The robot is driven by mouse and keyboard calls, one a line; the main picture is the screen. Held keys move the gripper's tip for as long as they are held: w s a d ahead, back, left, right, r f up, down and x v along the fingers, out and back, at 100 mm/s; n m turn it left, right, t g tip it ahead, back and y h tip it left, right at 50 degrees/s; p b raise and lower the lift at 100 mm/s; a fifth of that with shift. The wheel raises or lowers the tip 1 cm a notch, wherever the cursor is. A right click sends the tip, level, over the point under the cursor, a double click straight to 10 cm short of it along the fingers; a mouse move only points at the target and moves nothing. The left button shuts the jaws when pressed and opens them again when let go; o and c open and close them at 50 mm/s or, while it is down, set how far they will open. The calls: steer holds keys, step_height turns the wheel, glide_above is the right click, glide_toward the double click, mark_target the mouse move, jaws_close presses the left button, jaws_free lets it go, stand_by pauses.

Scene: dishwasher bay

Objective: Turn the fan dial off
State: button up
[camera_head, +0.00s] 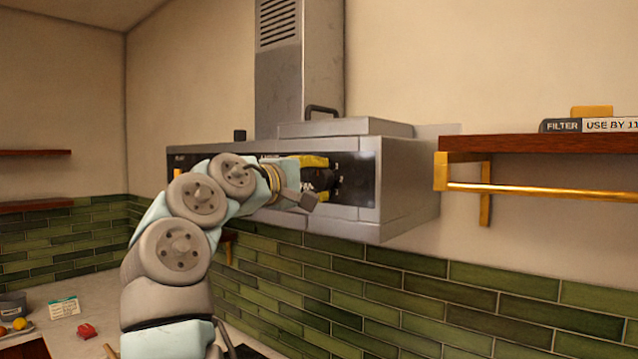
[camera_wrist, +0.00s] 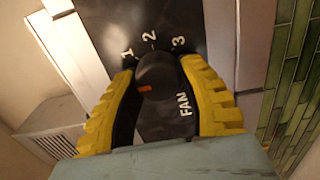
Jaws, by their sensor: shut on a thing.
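The fan dial (camera_wrist: 155,75) is a dark round knob on a black panel (camera_wrist: 100,25) of the hood. The numbers 1, 2 and 3 are above it in the wrist view and the word FAN is below right. An orange mark shows on the lower left of its face, not beside any number. My gripper (camera_wrist: 158,68) has its yellow ridged fingers shut on the dial from both sides. In the head view my gripper (camera_head: 318,177) is at the right part of the hood's front panel (camera_head: 359,180), and the dial is hidden behind it.
The metal range hood (camera_head: 372,127) juts from the wall with a duct above. To the right is a wooden shelf (camera_head: 560,143) with a brass rail (camera_head: 540,192) below it. A counter (camera_head: 45,295) with small items is at lower left.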

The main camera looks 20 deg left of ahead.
steer(key=shift+w+f, duration=0.1)
steer(key=shift+f, duration=0.1)
steer(key=o, duration=1.2)
steer(key=shift+r, duration=0.1)
steer(key=shift+s+a+r, duration=0.1)
steer(key=shift+s+a, duration=0.05)
steer(key=shift+s, duration=0.25)
steer(key=v, duration=1.1)
steer(key=shift+s, duration=0.1)
